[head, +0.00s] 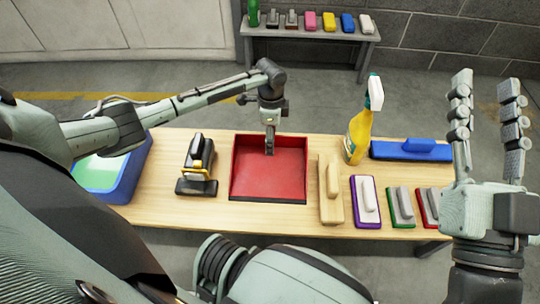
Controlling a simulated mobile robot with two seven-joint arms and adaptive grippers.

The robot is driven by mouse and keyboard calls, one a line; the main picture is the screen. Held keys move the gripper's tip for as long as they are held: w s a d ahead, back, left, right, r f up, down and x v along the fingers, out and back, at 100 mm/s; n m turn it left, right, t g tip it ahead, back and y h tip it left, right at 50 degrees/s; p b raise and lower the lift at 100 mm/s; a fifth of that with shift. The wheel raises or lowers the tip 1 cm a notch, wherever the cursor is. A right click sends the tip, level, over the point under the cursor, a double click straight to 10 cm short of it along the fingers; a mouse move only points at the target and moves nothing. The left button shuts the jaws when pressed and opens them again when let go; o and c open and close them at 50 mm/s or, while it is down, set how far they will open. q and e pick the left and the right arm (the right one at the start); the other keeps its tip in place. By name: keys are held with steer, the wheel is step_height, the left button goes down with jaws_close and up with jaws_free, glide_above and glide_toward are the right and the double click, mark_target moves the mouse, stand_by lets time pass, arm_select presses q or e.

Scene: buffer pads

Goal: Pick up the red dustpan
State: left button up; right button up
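The red dustpan (290,180) lies on the wooden table (170,212), near the middle, with its open tray facing up. My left gripper (269,152) points down over the far middle part of the dustpan. Its fingers show edge-on as one narrow shape, so whether they are open or shut, or touch the dustpan, cannot be told. Any handle of the dustpan is not clear to see. My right gripper (486,84) is raised at the right with its two fingers spread upward, open and empty.
Left of the dustpan stand a black-and-yellow tool (197,170) and a blue bin (133,175). To the right are a wooden block brush (329,190), a purple-edged pad (366,202), a yellow spray bottle (357,138) and a blue float (412,150). A grey shelf (310,34) stands behind.

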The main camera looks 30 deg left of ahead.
arm_select(q)
steer(key=c, duration=0.8)
steer(key=shift+r, duration=0.1)
steer(key=shift+c, duration=0.2)
